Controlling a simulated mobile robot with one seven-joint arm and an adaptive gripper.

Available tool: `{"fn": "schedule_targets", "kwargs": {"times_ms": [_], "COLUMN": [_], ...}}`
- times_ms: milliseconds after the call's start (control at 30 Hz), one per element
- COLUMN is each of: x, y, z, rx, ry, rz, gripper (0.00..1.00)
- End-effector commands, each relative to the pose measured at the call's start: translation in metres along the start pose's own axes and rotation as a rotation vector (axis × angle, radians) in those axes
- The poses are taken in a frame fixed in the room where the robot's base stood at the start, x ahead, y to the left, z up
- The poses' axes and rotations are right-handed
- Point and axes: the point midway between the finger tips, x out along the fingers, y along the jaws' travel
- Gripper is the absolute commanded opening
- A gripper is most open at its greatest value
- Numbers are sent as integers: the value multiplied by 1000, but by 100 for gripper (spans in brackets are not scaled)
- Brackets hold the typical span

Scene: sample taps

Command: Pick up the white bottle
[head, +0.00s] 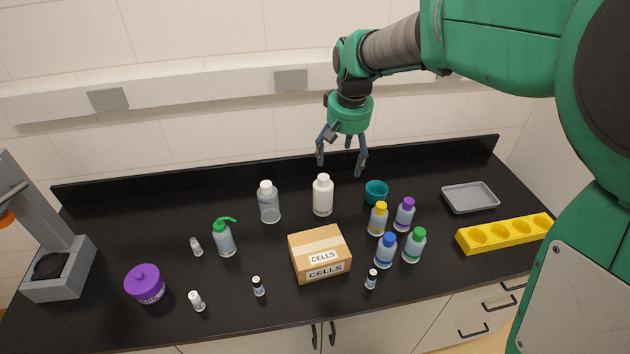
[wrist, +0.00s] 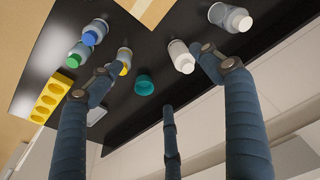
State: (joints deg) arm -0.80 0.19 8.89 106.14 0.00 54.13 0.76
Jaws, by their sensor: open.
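The white bottle (head: 322,198) with a white cap stands upright towards the back of the black bench, behind the cardboard box. It also shows in the wrist view (wrist: 180,56), close to the right finger. My gripper (head: 341,164) is open and empty. In the head view it appears above and slightly right of the white bottle, clear of it, with its fingers pointing down. In the wrist view the spread fingers of my gripper (wrist: 152,66) frame the bench, and nothing is between them in contact.
A clear bottle with a white cap (head: 269,203) stands left of the white bottle, and a teal cup (head: 376,193) stands to its right. The cardboard box (head: 320,255) is in front. Several coloured-cap bottles stand right of the box. A low black ledge (head: 160,185) runs along the back.

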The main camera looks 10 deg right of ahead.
Motion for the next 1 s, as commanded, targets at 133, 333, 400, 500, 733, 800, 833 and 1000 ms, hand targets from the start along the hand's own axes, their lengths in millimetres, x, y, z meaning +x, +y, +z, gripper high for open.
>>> {"fn": "schedule_targets", "kwargs": {"times_ms": [133, 333, 400, 500, 733, 800, 833, 1000], "x": [31, 76, 94, 120, 174, 186, 190, 202], "y": [-2, -3, -4, -5, -7, -8, -8, -8], "z": [-31, -66, -77, -92, -118, -122, -123, -127], "rx": [0, 0, 0, 0, 0, 0, 0, 0], "ry": [-37, -83, -98, -121, -164, -173, -176, -185], "rz": [0, 1, 1, 1, 2, 2, 2, 2], "gripper": [78, 78, 78, 78, 78, 78, 78, 78]}}
